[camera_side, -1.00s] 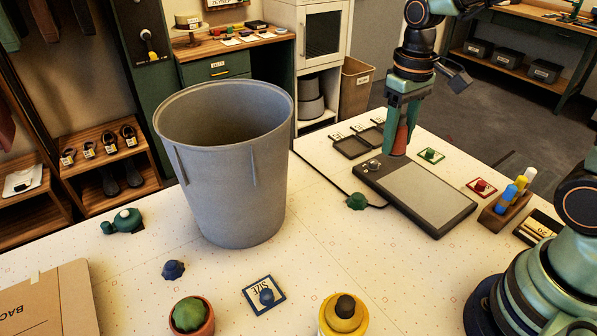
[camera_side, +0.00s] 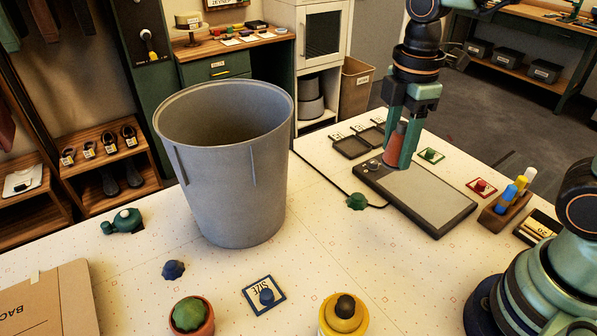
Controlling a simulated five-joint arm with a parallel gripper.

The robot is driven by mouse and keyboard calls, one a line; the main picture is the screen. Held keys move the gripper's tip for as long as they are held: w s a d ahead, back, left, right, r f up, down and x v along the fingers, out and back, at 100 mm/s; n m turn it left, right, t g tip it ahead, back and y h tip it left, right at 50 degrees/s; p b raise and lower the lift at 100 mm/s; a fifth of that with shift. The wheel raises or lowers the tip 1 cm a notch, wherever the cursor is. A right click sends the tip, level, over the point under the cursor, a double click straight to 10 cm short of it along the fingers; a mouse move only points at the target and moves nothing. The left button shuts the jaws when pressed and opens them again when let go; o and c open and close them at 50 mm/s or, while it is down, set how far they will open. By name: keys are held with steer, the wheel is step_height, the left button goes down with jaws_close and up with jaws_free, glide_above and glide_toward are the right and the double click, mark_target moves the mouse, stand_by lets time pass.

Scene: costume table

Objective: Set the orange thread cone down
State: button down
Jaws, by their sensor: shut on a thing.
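The orange thread cone (camera_side: 394,146) is held between the two green fingers of my gripper (camera_side: 400,150). The fingers cover parts of it, and it looks roughly upright. My gripper points down over the far left end of a dark flat device with a grey top (camera_side: 428,190). The finger tips appear close to the device's surface, but I cannot tell whether the cone touches it.
A tall grey bin (camera_side: 232,180) stands left of the device. A dark green knob-like piece (camera_side: 356,202) lies by the device's cable. Small dark trays (camera_side: 350,147) lie behind. A pen holder (camera_side: 505,207) stands at right.

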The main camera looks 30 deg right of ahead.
mark_target(375, 238)
steer(key=shift+s+a+n, duration=0.1)
steer(key=shift+n, duration=0.3)
step_height(375, 238, down, 20)
steer(key=shift+r, duration=0.25)
stand_by(0.4)
steer(key=shift+f, duration=0.15)
steer(key=shift+c, duration=1.6)
jaws_free()
